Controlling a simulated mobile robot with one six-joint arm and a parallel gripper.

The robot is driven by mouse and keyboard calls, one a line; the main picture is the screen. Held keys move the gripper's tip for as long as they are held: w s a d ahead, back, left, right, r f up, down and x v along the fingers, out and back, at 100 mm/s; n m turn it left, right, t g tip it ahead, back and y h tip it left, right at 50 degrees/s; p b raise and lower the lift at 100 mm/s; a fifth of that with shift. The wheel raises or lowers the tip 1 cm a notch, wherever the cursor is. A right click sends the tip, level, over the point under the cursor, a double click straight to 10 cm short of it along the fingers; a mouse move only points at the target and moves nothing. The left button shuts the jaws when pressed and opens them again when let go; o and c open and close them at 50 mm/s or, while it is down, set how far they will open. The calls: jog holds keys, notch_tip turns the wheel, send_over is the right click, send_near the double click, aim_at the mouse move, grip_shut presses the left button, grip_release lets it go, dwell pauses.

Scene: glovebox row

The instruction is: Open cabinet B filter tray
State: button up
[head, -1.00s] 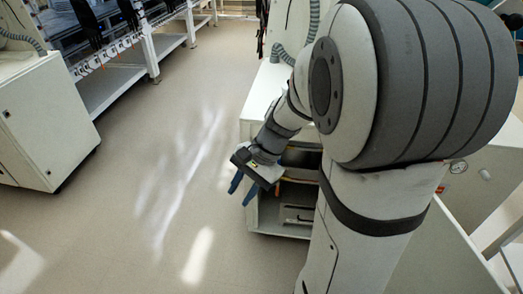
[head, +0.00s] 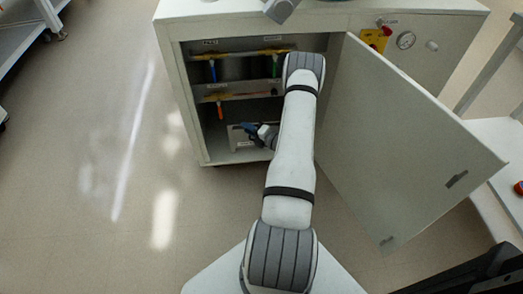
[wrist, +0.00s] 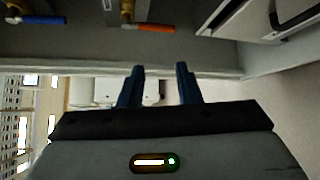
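A pale cabinet (head: 187,100) stands open in the head view, its door (head: 395,140) swung wide to the right. I cannot read a letter B on it. Low inside is a light grey tray front (head: 238,143), likely the filter tray, partly hidden by my gripper. In the wrist view a grey panel with a dark bar handle (wrist: 297,20), likely the tray front, is at the upper right. My gripper (head: 240,127) is at the cabinet's lower opening, just above and in front of the tray front. In the wrist view its two blue fingers (wrist: 159,75) are apart with nothing between them.
Above the tray are yellow pipes with a blue-handled valve (head: 212,70), a green-handled valve (head: 275,66) and an orange-handled valve (head: 220,110). Floor to the left is clear.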

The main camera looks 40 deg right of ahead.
jog(key=s+d+f+m+h+b, duration=0.1)
jog(key=s+d+f+m+h, duration=0.25)
jog(key=f, duration=0.35)
jog(key=s+d+f+m+h+b, duration=0.1)
jog(key=s+d+f+m+h, duration=0.2)
jog(key=f, duration=0.4)
jog(key=w+d+f+m+b, duration=0.1)
jog(key=w+b, duration=0.2)
jog(key=w, duration=0.4)
jog(key=shift+w+d, duration=0.35)
jog(key=shift+w, duration=0.05)
jog(key=shift+f, duration=0.1)
jog(key=shift+c, duration=0.5)
grip_shut()
